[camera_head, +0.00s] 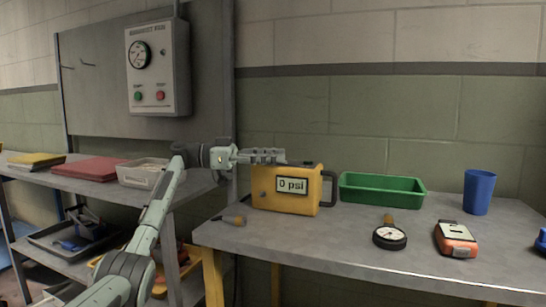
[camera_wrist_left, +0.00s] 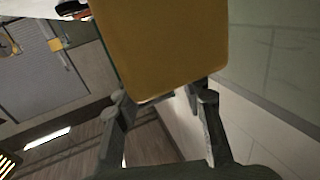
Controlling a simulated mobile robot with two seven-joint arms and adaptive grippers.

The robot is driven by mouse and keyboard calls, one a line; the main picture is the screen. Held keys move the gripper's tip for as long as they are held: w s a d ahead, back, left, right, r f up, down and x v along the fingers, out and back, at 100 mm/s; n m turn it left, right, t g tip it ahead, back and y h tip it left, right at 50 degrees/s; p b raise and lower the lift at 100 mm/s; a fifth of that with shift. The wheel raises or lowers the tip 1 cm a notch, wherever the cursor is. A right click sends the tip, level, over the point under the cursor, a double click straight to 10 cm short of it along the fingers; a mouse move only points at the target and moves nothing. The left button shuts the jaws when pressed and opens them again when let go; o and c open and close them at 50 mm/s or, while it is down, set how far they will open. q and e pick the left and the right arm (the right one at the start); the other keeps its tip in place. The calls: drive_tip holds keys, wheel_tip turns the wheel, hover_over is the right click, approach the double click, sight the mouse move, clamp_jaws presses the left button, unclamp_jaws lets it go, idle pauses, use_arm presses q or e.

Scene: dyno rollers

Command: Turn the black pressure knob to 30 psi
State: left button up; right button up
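A yellow box (camera_head: 262,190) with a display reading "0 psi" (camera_head: 292,185) stands on the right-hand table. A black handle or bracket (camera_head: 331,188) shows at its right side. I cannot make out a black knob in either view. My left gripper (camera_head: 280,156) lies level at the box's top edge, pointing right; contact cannot be told. In the left wrist view, the two fingers of my left gripper (camera_wrist_left: 163,98) are spread apart, with nothing visibly held. The yellow box (camera_wrist_left: 165,45) fills the upper middle beyond them. My right gripper is not in view.
On the table are a screwdriver (camera_head: 230,220), green tray (camera_head: 382,202), round gauge (camera_head: 390,237), orange meter (camera_head: 456,240) and blue cup (camera_head: 479,192). A grey wall panel with a dial (camera_head: 158,68) hangs at left. The table front is mostly clear.

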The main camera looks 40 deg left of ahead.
use_arm(q)
drive_tip(key=shift+a, duration=0.1)
drive_tip(key=v, duration=1.2)
idle(0.4)
